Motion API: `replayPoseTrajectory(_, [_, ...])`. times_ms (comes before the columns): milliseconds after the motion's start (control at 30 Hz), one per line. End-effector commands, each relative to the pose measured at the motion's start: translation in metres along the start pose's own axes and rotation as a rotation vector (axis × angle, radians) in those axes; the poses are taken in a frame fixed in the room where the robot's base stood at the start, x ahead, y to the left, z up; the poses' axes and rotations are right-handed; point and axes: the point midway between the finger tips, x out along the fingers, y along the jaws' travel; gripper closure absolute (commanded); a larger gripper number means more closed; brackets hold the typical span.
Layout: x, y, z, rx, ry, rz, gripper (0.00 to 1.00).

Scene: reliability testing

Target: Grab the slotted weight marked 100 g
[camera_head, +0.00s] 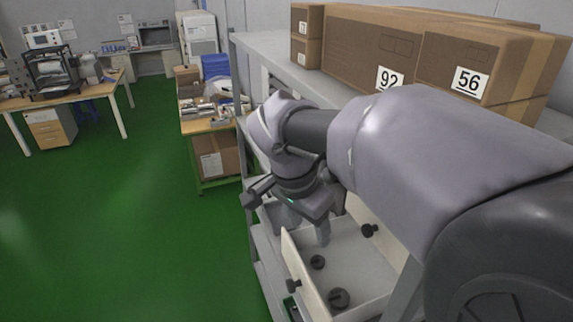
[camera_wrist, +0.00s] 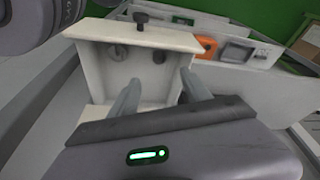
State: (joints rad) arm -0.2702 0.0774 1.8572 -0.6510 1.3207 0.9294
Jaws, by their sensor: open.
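A pale drawer (camera_head: 355,262) stands open on the shelf unit, below my arm. Inside lie two dark slotted weights: a smaller one (camera_head: 318,262) and a larger one (camera_head: 339,298) nearer the bottom of the picture. The wrist view also shows the larger weight (camera_wrist: 117,52) at the left and the smaller one (camera_wrist: 159,56) at the right, towards the drawer's front wall. No mark on either can be read. My gripper (camera_wrist: 160,77) is open and empty, its fingers apart over the drawer, short of both weights. In the head view my gripper (camera_head: 305,218) is partly hidden by my own wrist.
The drawer front carries a dark knob (camera_head: 293,285); another dark knob (camera_head: 370,230) shows at the right. Cardboard boxes (camera_head: 370,50) stand on the shelf top. An orange item (camera_wrist: 206,46) lies beside the drawer. Green floor (camera_head: 120,220) is clear at left.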

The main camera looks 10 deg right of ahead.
Motion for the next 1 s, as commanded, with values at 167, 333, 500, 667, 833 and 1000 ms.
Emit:
replayPoseTrajectory(167, [0.052, 0.001, 0.001, -0.001, -0.003, 0.004, 0.44])
replayPoseTrajectory(333, [0.074, 0.001, 0.001, -0.002, -0.002, 0.001, 0.44])
replayPoseTrajectory(500, [0.108, 0.001, 0.001, -0.001, -0.004, 0.002, 0.44])
replayPoseTrajectory(667, [0.130, 0.001, 0.001, -0.001, -0.003, 0.000, 0.44])
replayPoseTrajectory(833, [0.131, 0.000, 0.001, -0.001, -0.002, -0.002, 0.44])
replayPoseTrajectory(1000, [0.131, 0.000, 0.001, -0.001, -0.002, -0.002, 0.69])
